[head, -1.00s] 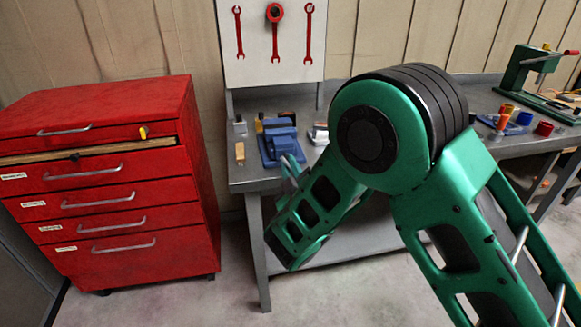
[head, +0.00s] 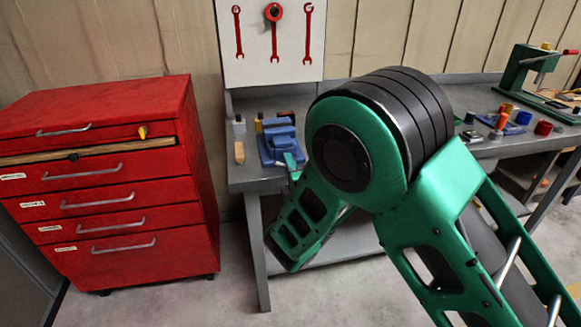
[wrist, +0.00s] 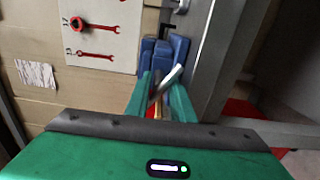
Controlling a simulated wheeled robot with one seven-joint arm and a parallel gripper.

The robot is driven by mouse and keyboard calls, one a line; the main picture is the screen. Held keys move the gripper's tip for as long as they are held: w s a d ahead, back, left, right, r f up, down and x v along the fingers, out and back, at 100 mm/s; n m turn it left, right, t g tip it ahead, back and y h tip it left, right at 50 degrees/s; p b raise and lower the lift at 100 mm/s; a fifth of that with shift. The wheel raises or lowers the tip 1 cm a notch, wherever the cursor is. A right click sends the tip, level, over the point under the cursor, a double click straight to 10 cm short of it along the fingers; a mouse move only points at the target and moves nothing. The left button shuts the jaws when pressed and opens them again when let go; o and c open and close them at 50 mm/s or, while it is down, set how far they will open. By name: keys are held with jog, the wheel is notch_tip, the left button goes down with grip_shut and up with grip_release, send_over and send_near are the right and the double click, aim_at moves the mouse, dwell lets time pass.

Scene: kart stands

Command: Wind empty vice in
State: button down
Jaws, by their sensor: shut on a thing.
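The blue vice (head: 273,138) stands on the left end of the grey workbench, partly hidden by my arm. In the wrist view the vice (wrist: 178,47) is straight ahead of my gripper (wrist: 160,88), with its blue blocks close together. I see no workpiece between them, though the view is small. A pale, tilted bar (wrist: 168,80), seemingly the vice handle, lies across between my green fingers. My gripper is shut on this bar at the front of the vice. In the head view my gripper is mostly hidden behind my arm.
A red drawer cabinet (head: 110,200) stands left of the workbench (head: 246,178), its top drawer slightly open. A small wooden-handled tool (head: 239,152) lies left of the vice. Red wrenches (head: 274,35) hang behind. A green press (head: 520,75) stands at the far right.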

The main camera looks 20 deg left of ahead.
jog(key=c, duration=2.5)
grip_release()
jog(key=shift+s+a+n, duration=0.1)
jog(key=shift+a+n, duration=0.1)
jog(key=shift+n, duration=0.2)
jog(key=shift+c, duration=0.2)
jog(key=o, duration=0.8)
jog(key=shift+d, duration=0.1)
jog(key=v, duration=1)
jog(key=shift+s+d, duration=0.2)
jog(key=shift+d, duration=0.05)
